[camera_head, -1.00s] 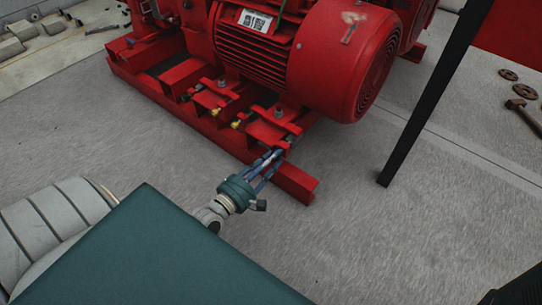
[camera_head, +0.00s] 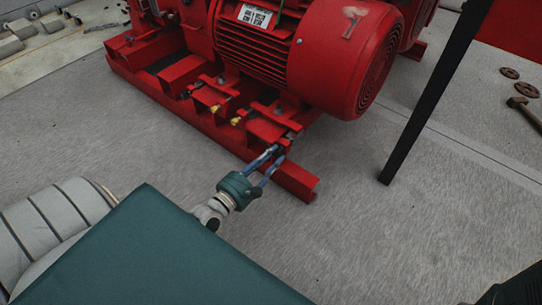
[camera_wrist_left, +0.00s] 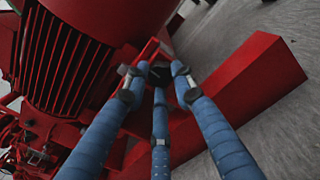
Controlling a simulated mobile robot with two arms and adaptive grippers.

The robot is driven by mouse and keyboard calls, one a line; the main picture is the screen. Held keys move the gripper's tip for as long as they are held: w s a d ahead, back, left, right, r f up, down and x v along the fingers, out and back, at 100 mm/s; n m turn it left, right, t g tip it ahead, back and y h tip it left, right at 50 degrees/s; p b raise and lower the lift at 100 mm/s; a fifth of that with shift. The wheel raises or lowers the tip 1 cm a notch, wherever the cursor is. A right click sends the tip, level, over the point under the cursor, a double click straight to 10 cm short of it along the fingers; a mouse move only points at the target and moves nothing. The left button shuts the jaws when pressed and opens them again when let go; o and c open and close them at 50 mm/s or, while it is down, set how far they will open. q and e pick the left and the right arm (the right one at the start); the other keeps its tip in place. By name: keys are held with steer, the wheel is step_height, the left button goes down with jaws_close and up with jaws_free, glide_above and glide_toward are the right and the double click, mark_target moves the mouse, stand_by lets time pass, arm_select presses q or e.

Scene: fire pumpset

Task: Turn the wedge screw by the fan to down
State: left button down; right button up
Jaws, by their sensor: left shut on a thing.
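The wedge screw by the fan (camera_wrist_left: 158,74) is a small dark piece at the end of the red motor mount. It shows in the left wrist view between the fingertips, and its exact angle is hard to tell. My left gripper (camera_head: 280,150) has slim blue fingers and reaches the mount from the front. In the left wrist view the gripper (camera_wrist_left: 155,76) is closed around the screw, its fingertips hiding part of it. The fan end of the red motor (camera_head: 378,75) is above and right of the gripper. My right gripper is not in view.
The red base rail (camera_head: 292,182) runs just below the fingers. Yellow-tipped screws (camera_head: 236,121) sit further left along the mount. A black post (camera_head: 430,95) stands to the right. A hammer (camera_head: 523,110) lies at the far right. The grey floor in front is clear.

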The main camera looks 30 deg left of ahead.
arm_select(q)
steer(key=shift+a+f, duration=0.2)
steer(key=shift+a, duration=0.05)
steer(key=c, duration=1.5)
jaws_free()
steer(key=shift+o, duration=0.2)
steer(key=shift+d, duration=0.1)
steer(key=s, duration=1.2)
steer(key=shift+a, duration=0.45)
